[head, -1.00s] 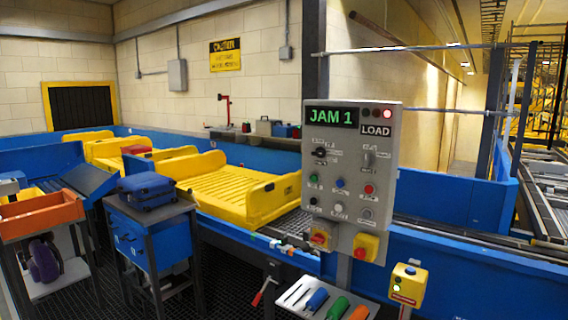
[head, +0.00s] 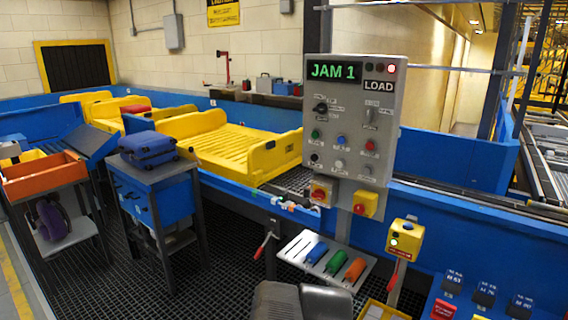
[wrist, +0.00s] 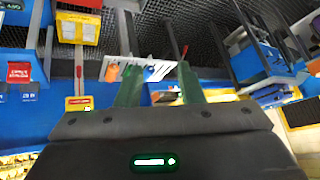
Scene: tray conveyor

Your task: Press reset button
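The grey control panel (head: 352,125) stands upright on a post at the middle right in the head view, with a green "JAM 1" display (head: 334,71) and a lit red lamp (head: 391,69). Its buttons include a green button (head: 315,134), a blue button (head: 342,140), a red button (head: 370,145) and a white button (head: 339,164). The small labels are too blurred to tell which is reset. My gripper (wrist: 158,75) is open and empty in the wrist view, its two fingers apart. The wrist view does not clearly show the panel's buttons.
A yellow button box (head: 405,240) stands right of the panel. A white rack (head: 325,262) with coloured handles lies below it. Yellow trays (head: 232,145) sit on the blue-sided conveyor. A blue suitcase (head: 147,148) rests on a stand at left. Dark grating floor is open at lower left.

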